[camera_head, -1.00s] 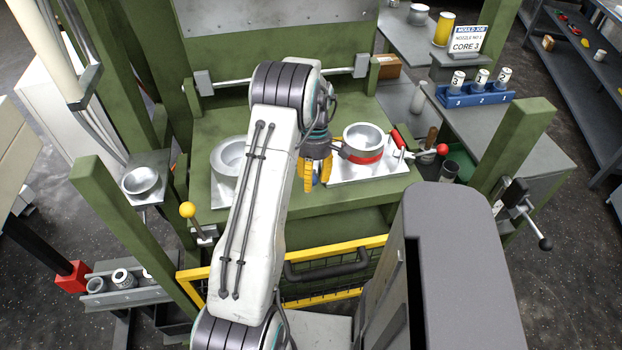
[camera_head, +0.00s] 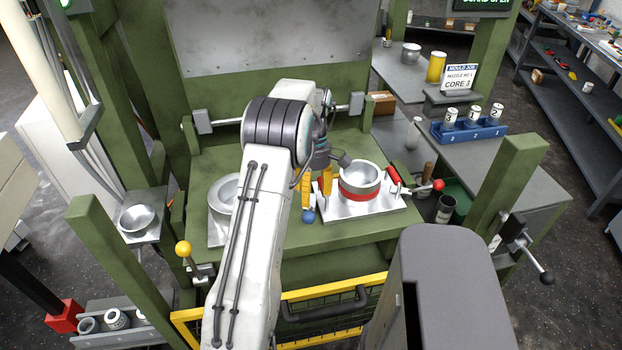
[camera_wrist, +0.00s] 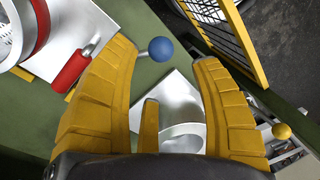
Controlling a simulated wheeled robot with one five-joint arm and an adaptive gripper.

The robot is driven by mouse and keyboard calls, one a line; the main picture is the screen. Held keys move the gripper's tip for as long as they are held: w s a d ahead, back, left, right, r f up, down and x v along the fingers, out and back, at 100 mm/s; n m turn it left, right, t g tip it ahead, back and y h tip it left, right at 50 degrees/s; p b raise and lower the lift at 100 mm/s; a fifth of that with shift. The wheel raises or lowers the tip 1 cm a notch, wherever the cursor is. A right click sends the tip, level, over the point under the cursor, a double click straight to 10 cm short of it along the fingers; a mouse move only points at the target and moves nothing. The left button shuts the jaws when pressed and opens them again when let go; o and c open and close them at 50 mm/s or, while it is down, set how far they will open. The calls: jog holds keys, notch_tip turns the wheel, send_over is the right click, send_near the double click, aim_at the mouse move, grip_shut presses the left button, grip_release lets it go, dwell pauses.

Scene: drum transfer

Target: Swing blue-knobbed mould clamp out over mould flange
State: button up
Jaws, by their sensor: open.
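The blue knob (camera_head: 308,216) of the mould clamp shows just below my gripper (camera_head: 317,197), at the front left corner of the mould plate (camera_head: 340,209). In the wrist view the blue knob (camera_wrist: 160,49) sits between the tips of my yellow fingers (camera_wrist: 166,58), closer to the left finger. My gripper is open; contact with the knob cannot be told. The clamp's arm is mostly hidden by the fingers. The silver mould (camera_head: 362,178) with a red band stands on the plate to the right of my gripper.
A red-handled clamp with a red knob (camera_head: 438,185) is at the plate's right. A second silver ring (camera_head: 222,194) stands left, partly behind my arm. A yellow guard rail (camera_head: 335,287) and a yellow-knobbed lever (camera_head: 183,248) are in front.

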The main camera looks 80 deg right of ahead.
jog(key=shift+d+r, duration=0.2)
jog(key=shift+r, duration=0.85)
jog(key=shift+d+r, duration=0.2)
jog(key=shift+r, duration=0.85)
